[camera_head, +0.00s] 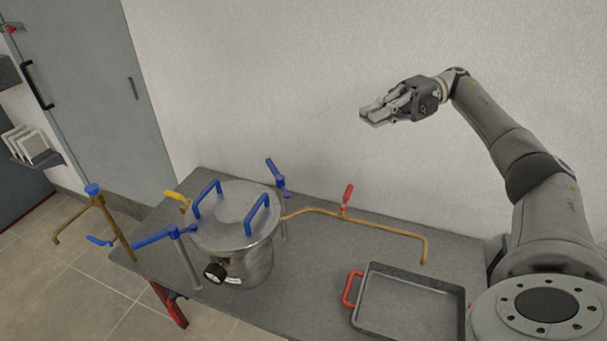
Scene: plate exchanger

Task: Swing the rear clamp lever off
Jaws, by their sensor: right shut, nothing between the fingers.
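A metal vessel (255,264) with a round lid (234,212) and two blue lid handles stands on the table. The rear clamp lever (275,171) is blue and sits on a post behind the lid's right side, nearer the wall. It points up and to the left in the picture, away from the lid's middle. Another blue clamp lever (155,237) sits on a post at the front left of the vessel and points left. My right gripper (367,116) is shut and empty, in the air above and right of the rear lever, well apart from it. My left gripper is out of view.
A brass pipe (385,229) with a red valve handle (347,195) runs right from the vessel along the table (312,270). A grey tray (362,318) with a red handle lies at the front right. A pressure gauge (214,272) juts from the vessel's front. The wall is close behind.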

